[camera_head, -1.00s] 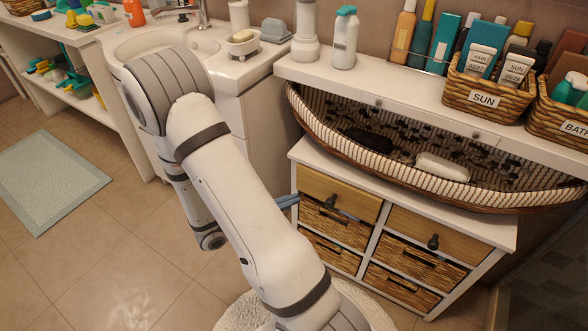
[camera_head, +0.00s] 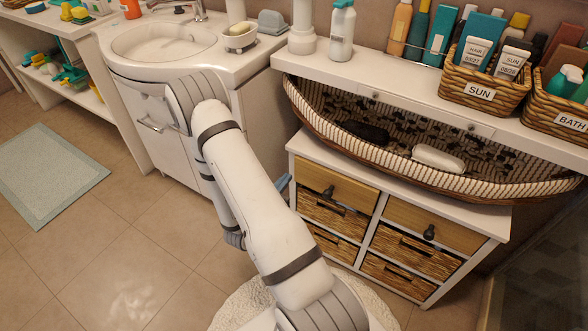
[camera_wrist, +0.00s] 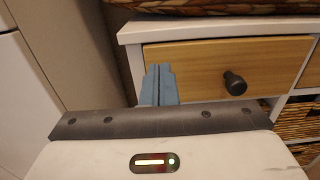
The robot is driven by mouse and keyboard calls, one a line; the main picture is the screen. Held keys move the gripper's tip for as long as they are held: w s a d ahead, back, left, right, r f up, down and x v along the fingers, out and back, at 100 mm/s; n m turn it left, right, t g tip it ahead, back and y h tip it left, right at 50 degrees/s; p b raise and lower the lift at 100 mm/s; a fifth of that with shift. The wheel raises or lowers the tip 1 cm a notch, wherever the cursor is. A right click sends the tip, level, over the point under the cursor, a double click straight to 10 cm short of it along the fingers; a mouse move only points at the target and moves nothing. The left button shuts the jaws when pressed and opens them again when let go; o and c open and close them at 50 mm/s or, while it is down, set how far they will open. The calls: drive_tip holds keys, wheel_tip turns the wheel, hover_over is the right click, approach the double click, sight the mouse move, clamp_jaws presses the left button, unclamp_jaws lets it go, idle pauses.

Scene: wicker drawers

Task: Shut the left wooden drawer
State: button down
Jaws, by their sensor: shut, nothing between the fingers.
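The left wooden drawer (camera_head: 352,193) is the upper left one of the white cabinet, with a plain light wood front and a dark round knob (camera_head: 328,191). Its front looks about level with the cabinet frame; I cannot tell if a small gap is left. In the wrist view the drawer front (camera_wrist: 205,62) fills the upper middle, its knob (camera_wrist: 235,83) right of the fingers. My gripper (camera_wrist: 158,70) is shut and empty, its blue fingers side by side before the drawer's left part. In the head view my gripper (camera_head: 284,182) is at the cabinet's left edge; contact is unclear.
The right wooden drawer (camera_head: 450,226) looks level with the frame. Wicker drawers (camera_head: 335,216) sit below. A large striped basket (camera_head: 310,112) rests on the cabinet top. The washbasin cabinet (camera_head: 152,135) stands to the left. A round white rug (camera_head: 240,305) lies in front on the tiles.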

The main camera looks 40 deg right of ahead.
sight(301, 160)
drive_tip(key=x, duration=0.7)
drive_tip(key=shift+b, duration=0.35)
drive_tip(key=shift+a, duration=0.1)
